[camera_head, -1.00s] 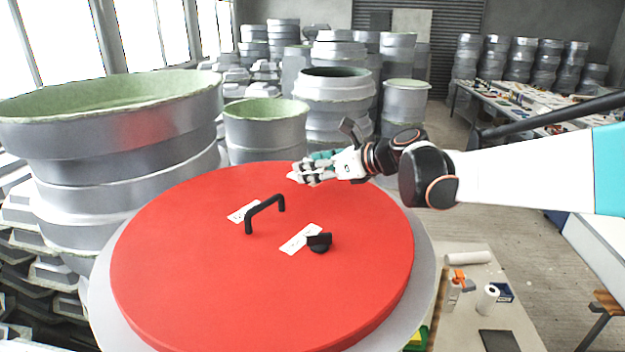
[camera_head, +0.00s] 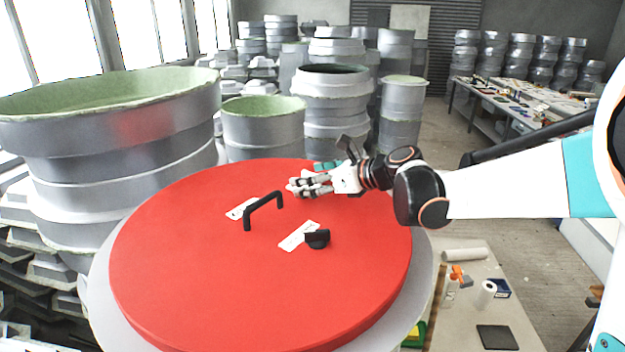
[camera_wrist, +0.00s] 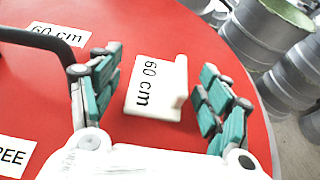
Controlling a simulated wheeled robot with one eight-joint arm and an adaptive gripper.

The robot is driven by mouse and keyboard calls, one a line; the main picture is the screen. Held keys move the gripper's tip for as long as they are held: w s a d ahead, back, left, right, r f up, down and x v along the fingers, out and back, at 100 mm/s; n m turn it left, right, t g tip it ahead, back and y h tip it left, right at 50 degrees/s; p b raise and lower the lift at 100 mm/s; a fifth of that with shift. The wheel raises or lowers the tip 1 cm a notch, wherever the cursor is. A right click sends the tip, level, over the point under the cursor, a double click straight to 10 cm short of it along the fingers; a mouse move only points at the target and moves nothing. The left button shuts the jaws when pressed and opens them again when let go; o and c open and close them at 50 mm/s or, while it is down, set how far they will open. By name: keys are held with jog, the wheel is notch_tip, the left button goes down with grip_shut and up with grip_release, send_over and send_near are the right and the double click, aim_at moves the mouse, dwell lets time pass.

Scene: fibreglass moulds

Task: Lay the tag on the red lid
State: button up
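A white tag (camera_wrist: 158,88) reading "60 cm" shows in the wrist view, over the red lid (camera_wrist: 215,40). One end of it has a raised lip. It appears to lie on the lid. My gripper (camera_wrist: 157,72) is open, its teal-padded fingers on either side of the tag with red gaps between.
A black handle (camera_head: 264,204) rises from the lid, with a white label (camera_head: 241,209) behind it. Another label (camera_head: 298,236) lies beside a black knob (camera_head: 317,238). Large grey moulds (camera_head: 110,130) stand left and behind. The lid's front is clear.

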jog(key=shift+r, duration=0.15)
jog(key=b+v, duration=0.1)
jog(key=v, duration=1.1)
